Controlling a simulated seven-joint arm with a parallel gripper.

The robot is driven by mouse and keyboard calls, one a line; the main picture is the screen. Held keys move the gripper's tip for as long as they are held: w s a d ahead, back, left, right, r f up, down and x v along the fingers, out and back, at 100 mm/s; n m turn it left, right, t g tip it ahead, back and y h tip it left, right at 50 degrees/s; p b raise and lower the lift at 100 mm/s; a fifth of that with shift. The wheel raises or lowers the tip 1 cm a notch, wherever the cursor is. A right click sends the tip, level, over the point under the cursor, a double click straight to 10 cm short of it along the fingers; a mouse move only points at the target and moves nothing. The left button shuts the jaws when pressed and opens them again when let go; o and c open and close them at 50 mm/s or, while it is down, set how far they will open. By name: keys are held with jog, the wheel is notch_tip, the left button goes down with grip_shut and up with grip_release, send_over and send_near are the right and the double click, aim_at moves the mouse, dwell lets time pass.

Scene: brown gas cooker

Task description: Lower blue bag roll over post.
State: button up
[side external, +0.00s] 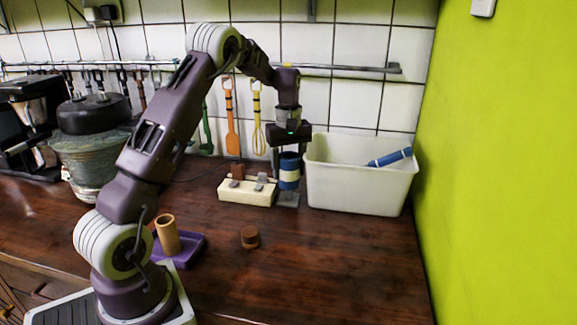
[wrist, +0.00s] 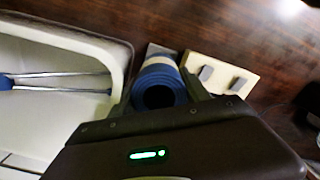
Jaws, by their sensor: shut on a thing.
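The blue bag roll (side external: 289,184) has a pale band around its middle and stands upright between the fingers of my gripper (side external: 289,172). My gripper points down and is shut on the roll's sides. Under the roll is a small grey base plate (side external: 288,200). The roll's lower end is close above it; I cannot tell whether they touch. No post shows; the roll may be hiding it. In the wrist view the roll (wrist: 159,73) shows its dark open core, and a corner of the base plate (wrist: 154,48) shows behind it.
A white bin (side external: 355,190) holding a blue roll-like thing (side external: 389,158) stands close on the right. A cream block (side external: 246,194) with small pieces stands close on the left. A tan cylinder (side external: 167,234) on a purple base and a brown round piece (side external: 249,237) are nearer the front.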

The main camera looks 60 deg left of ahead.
aim_at(288, 155)
jog(key=shift+f, duration=1.7)
jog(key=o, duration=1.4)
notch_tip(288, 155, up, 7)
jog(key=shift+r, duration=0.1)
jog(key=shift+c, duration=0.4)
